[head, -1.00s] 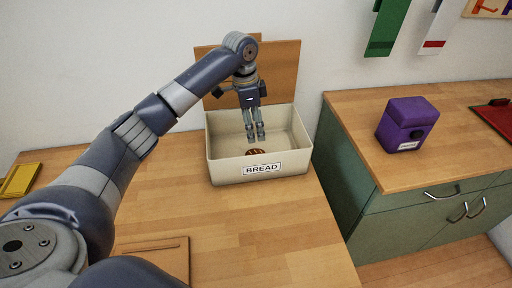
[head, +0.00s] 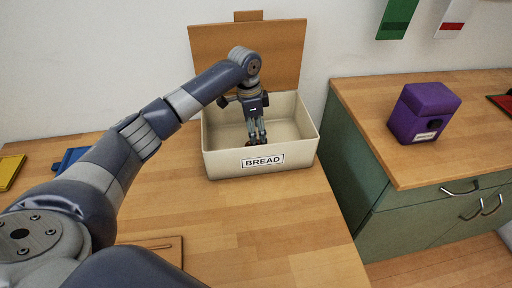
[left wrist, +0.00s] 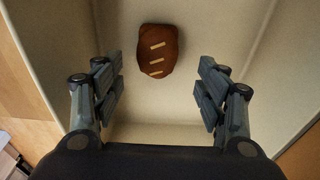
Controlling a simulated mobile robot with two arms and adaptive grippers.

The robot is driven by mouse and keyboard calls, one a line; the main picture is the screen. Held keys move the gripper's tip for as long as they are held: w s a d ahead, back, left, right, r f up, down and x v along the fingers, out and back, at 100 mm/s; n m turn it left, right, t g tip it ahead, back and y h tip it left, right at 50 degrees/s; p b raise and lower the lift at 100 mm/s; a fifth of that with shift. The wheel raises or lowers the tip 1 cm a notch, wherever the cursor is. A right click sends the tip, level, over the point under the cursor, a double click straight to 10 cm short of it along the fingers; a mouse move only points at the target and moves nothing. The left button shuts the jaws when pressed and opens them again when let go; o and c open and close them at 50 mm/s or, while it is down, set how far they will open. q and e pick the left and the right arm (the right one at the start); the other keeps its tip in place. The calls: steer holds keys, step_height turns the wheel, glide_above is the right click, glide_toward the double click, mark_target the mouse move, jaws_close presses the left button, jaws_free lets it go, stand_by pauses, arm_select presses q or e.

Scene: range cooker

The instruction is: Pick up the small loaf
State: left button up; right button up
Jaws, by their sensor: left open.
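The small loaf (left wrist: 158,50) is brown with pale slashes and lies on the floor of the cream bread box (head: 219,164). In the left wrist view it shows whole, ahead of the gap between my fingers and touching neither. My left gripper (head: 257,139) points down inside the open box, with its fingers apart and empty. In the head view the fingers hide most of the loaf. My right gripper is not in view.
The wooden lid (head: 290,45) stands up behind the box against the wall. A purple canister (head: 422,112) stands on the green cabinet (head: 365,180) at right. The wooden counter (head: 240,220) in front of the box is mostly clear.

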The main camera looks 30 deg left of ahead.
arm_select(q)
steer(key=f, duration=0.4)
steer(key=shift+s+f, duration=0.25)
steer(key=shift+w+d+f, duration=0.1)
steer(key=shift+f, duration=0.35)
steer(key=shift+r, duration=0.1)
steer(key=c, duration=1.1)
